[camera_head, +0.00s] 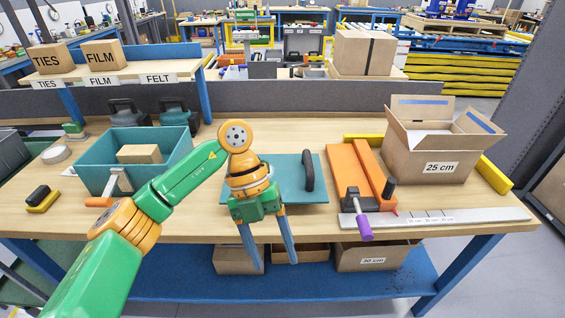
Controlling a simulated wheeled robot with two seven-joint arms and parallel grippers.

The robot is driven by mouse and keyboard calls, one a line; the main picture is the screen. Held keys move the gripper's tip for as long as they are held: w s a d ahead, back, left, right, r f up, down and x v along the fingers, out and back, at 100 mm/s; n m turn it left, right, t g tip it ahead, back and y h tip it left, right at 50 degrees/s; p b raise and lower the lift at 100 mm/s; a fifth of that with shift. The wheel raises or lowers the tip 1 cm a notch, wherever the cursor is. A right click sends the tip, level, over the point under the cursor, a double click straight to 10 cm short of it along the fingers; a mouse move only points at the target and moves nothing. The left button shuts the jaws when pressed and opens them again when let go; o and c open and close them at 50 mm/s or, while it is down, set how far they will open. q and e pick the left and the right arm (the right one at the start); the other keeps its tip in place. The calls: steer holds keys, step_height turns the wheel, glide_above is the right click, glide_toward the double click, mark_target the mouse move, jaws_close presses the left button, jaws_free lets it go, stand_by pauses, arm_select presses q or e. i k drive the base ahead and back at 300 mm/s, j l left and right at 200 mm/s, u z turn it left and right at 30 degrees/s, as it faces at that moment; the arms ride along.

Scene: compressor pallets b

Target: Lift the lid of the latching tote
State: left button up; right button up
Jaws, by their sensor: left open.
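The teal tote (88,180) stands open at the left of the bench, with a small cardboard block (139,154) inside. A flat teal lid (316,195) with an upright black handle (308,171) lies to its right, apart from the tote, and seems to rest on the bench top. My left gripper (269,262) is open and empty, its blue fingers pointing down in front of the bench's front edge. Its wrist hides the left part of the lid, and the handle is right of it. My left forearm covers the tote's front right corner. My right gripper is not in view.
An orange block (352,172) and a purple-handled clamp (361,212) stand right of the lid. A ruler (435,217) and an open carton (430,150) are further right. A hammer (112,187) leans at the tote's front. Cardboard boxes sit on the blue lower shelf (200,285).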

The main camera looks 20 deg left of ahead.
mark_target(299, 178)
steer(key=i, duration=1.2)
